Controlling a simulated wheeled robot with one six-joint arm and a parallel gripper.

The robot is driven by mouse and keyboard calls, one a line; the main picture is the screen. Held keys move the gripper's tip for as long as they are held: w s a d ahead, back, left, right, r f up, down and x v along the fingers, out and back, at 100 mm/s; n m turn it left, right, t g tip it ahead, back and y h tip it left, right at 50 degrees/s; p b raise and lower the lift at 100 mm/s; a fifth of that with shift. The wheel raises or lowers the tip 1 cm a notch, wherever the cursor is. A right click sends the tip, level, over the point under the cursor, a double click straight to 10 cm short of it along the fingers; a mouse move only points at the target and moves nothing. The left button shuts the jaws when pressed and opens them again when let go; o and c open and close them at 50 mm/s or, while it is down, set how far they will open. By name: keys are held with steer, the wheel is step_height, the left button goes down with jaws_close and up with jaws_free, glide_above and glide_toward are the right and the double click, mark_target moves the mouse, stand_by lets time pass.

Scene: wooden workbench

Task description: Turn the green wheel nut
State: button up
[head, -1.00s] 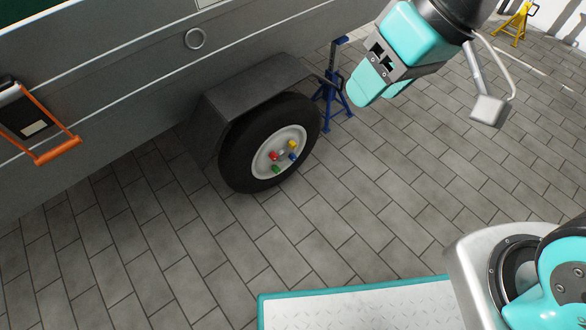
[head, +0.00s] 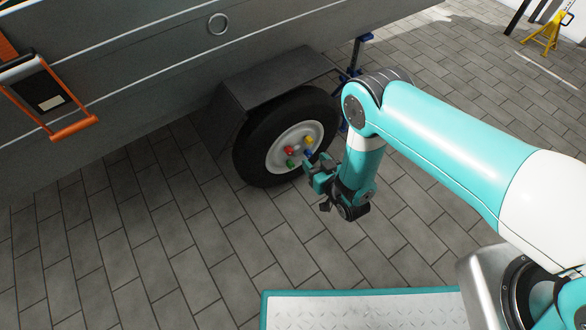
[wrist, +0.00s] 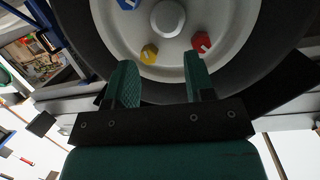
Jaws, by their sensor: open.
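The green wheel nut (head: 290,164) is at the lower left of the light hub of the trailer wheel (head: 248,158) in the head view. It does not show in the wrist view. The red nut (head: 288,149), yellow nut (head: 309,140) and blue nut (head: 308,152) share that hub. My gripper (head: 312,167) is in front of the wheel, right of the green nut. In the wrist view my gripper (wrist: 160,78) is open with nothing between its fingers. The yellow nut (wrist: 149,54) and red nut (wrist: 201,43) appear beyond the fingertips; the blue nut (wrist: 128,4) is at the top edge.
A dark fender (head: 262,82) covers the wheel's top, on the grey trailer side (head: 140,85). A blue stand (head: 355,58) is partly hidden behind my arm. An orange-handled item (head: 75,128) is at left, and a yellow stand (head: 545,35) far right. Paved floor (head: 120,240) is clear.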

steer(key=s+d+f+n+t+y, duration=0.1)
steer(key=s+d+f+t+y, duration=0.15)
steer(key=s+f, duration=0.65)
steer(key=b, duration=1.3)
glide_toward(292, 167)
steer(key=shift+s+d+f+g, duration=0.15)
steer(key=shift+s+d+g, duration=0.2)
steer(key=shift+s+d, duration=0.5)
steer(key=shift+a+b, duration=0.15)
steer(key=shift+b, duration=0.45)
steer(key=b+x, duration=0.2)
steer(key=x, duration=0.1)
steer(key=b+x, duration=0.2)
steer(key=x, duration=0.2)
steer(key=r+b+x, duration=0.1)
steer(key=b+x, duration=0.1)
steer(key=x, duration=0.2)
steer(key=shift+w+a, duration=0.2)
jaws_close()
